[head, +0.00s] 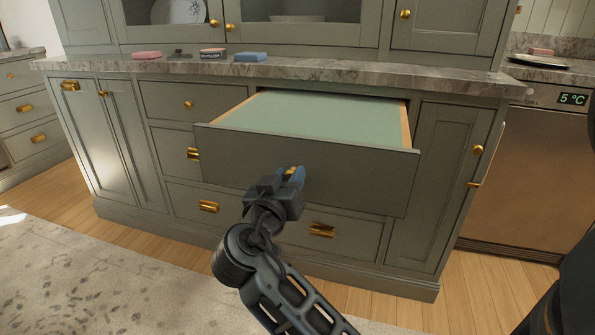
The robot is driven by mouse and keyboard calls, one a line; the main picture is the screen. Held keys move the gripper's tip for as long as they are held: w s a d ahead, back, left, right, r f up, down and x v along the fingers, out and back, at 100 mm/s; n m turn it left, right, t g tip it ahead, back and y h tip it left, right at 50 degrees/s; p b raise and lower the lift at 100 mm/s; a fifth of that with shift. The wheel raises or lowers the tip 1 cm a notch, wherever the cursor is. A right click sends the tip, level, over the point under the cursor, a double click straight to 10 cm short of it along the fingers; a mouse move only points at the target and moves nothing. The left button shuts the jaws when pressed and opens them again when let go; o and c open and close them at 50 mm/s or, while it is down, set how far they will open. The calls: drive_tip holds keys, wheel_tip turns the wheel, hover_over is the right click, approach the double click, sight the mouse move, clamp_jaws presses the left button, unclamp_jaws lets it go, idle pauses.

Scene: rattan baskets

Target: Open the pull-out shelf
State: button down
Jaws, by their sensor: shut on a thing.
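The pull-out shelf (350,178) is a wide grey-green front with a pale green flat top and light wooden sides. It stands pulled out from the cabinet under the stone counter. Its brass knob (298,171) shows partly between the blue fingertips of my gripper (289,174). My gripper is at the middle of the shelf front and is shut on the knob. The fingers hide part of the knob. My arm reaches in from the bottom of the head view.
A stone counter (330,73) above holds several small items, among them a blue block (250,57). More drawers with brass pulls (321,230) sit below. A fridge (522,170) stands at right. A pale rug (110,280) lies on the wooden floor.

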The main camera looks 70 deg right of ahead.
drive_tip(key=a, duration=0.7)
drive_tip(key=shift+s+b, duration=0.25)
drive_tip(key=shift+b, duration=0.05)
drive_tip(key=shift+a, duration=0.1)
drive_tip(key=c, duration=0.8)
unclamp_jaws()
drive_tip(key=a, duration=0.5)
drive_tip(key=a+p, duration=0.1)
drive_tip(key=a, duration=0.1)
drive_tip(key=shift+s+a, duration=0.3)
drive_tip(key=shift+a, duration=0.05)
